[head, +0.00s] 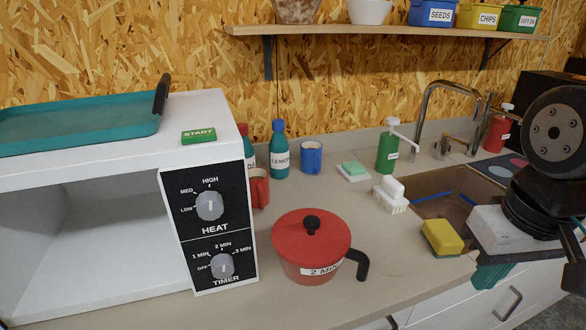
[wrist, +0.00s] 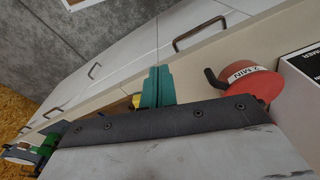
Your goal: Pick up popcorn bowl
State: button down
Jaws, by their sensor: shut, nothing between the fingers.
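No bowl in view carries a popcorn label. Two bowls stand on the wall shelf, cut off by the top edge of the head view: a brownish speckled bowl (head: 298,10) and a plain white bowl (head: 369,11) to its right. I cannot tell which is the popcorn bowl, and their contents are hidden. My gripper (head: 490,276) is at the right, low by the counter's front edge and far from both bowls. Its teal fingers also show in the wrist view (wrist: 157,88), shut and empty.
A red-lidded pot (head: 311,245) labelled 2 MIN stands on the counter; its handle points right. A white microwave (head: 115,175) fills the left, with a teal tray (head: 80,123) on top. A yellow sponge (head: 441,237) lies near the sink. Labelled bins (head: 432,14) share the shelf (head: 390,30).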

aim_at(302, 276)
jog(key=u, duration=2.75)
jog(key=k, duration=1.1)
jog(key=z, duration=2.15)
